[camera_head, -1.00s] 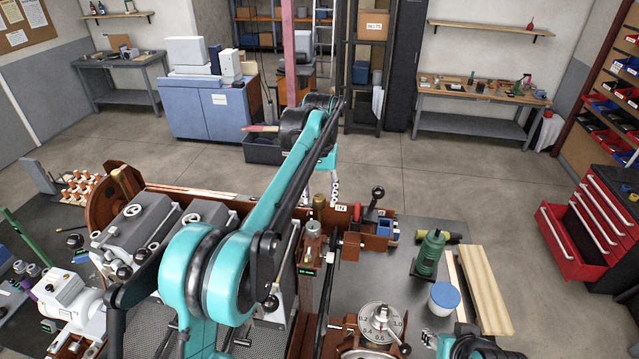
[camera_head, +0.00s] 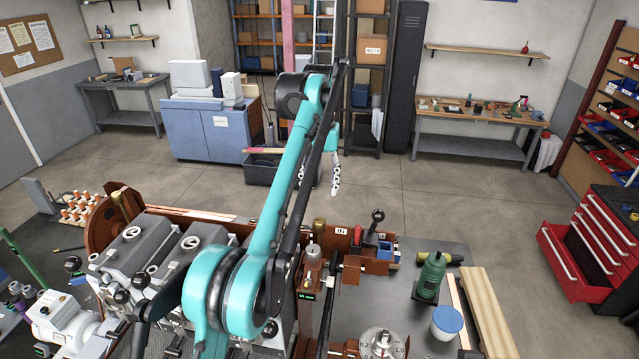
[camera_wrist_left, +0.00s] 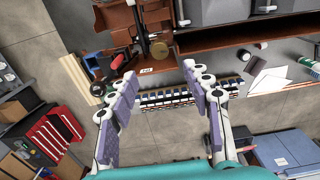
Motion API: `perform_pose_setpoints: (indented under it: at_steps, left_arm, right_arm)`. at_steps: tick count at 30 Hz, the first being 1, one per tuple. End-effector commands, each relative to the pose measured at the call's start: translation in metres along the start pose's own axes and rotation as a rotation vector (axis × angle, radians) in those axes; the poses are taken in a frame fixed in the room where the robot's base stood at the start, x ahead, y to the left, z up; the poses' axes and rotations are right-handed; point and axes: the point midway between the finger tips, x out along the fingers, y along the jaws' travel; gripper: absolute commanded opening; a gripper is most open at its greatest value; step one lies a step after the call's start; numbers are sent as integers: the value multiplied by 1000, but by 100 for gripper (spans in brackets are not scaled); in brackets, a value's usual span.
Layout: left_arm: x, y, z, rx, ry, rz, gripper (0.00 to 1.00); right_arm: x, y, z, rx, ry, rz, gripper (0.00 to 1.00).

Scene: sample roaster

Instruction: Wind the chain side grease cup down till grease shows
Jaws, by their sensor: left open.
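A small brass cup (camera_head: 319,226) stands on the far edge of the brown machine, left of the "IN" label. It looks like a grease cup; I cannot tell whether it is the chain side one. A round brass top (camera_wrist_left: 158,50) shows in the left wrist view, above the gap between my fingers. I see no grease on it. My left gripper (camera_head: 334,174) hangs beyond the machine's far edge, partly hidden by my arm. In the left wrist view its fingers (camera_wrist_left: 160,76) are wide apart and empty, clear of the brass top. My right gripper is out of view.
A lever with a black knob (camera_head: 377,216) stands right of the cup. A green bottle-like tool (camera_head: 431,273) and a blue-lidded tub (camera_head: 447,322) stand on the bench at right. A dark bin (camera_head: 262,171) sits on the floor behind. The floor beyond the machine is mostly open.

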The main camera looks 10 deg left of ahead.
Motion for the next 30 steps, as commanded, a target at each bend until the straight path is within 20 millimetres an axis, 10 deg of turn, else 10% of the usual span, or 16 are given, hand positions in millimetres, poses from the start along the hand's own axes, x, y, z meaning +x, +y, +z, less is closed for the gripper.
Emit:
perform_pose_setpoints:
  at_steps: [14, 30]
  left_arm:
    - [3, -1, -3, -69, 0, 0, 50]
    - [70, -7, -2, -408, -1, 0, 50]
  right_arm:
    - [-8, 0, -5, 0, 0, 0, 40]
    - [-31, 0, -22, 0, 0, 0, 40]
